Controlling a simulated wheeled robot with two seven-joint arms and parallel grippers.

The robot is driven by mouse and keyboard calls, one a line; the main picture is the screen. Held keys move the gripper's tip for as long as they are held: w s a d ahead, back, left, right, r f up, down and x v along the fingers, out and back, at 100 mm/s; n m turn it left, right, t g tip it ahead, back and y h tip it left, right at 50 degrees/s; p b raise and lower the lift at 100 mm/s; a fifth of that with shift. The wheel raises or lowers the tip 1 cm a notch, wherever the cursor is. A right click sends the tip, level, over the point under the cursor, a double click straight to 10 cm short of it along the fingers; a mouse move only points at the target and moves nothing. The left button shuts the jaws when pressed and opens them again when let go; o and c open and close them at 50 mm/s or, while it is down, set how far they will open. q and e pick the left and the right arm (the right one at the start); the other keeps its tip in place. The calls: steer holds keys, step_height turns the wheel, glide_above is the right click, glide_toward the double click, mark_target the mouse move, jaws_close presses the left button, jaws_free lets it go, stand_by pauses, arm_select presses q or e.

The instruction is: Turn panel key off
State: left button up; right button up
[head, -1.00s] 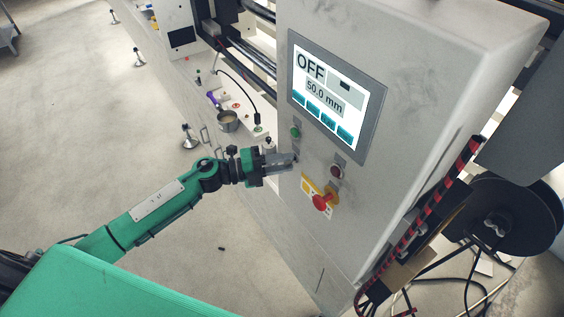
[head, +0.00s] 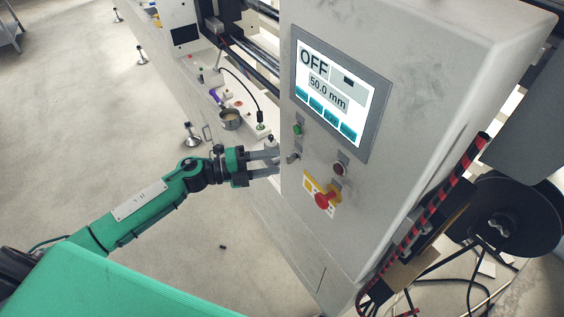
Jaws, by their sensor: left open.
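The grey control panel (head: 430,110) stands in the middle right, with a screen (head: 340,92) reading OFF and 50.0 mm. A small metallic key (head: 293,158) sticks out of the panel's lower left, below the green button (head: 297,130). My left gripper (head: 278,162) is open, its two fingers apart and pointing at the panel just left of the key. It appears empty and clear of the key. The key's exact angle is too small to tell. My right gripper is not in view.
A red emergency knob (head: 325,198) on a yellow plate and a dark red button (head: 339,168) sit right of the key. A black reel (head: 502,225) is at right. Floor at left is clear.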

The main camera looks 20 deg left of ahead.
arm_select(q)
steer(key=b+v, duration=0.1)
steer(key=v, duration=0.8)
steer(key=shift+s+a, duration=0.15)
steer(key=shift+a, duration=0.1)
steer(key=shift+a, duration=0.1)
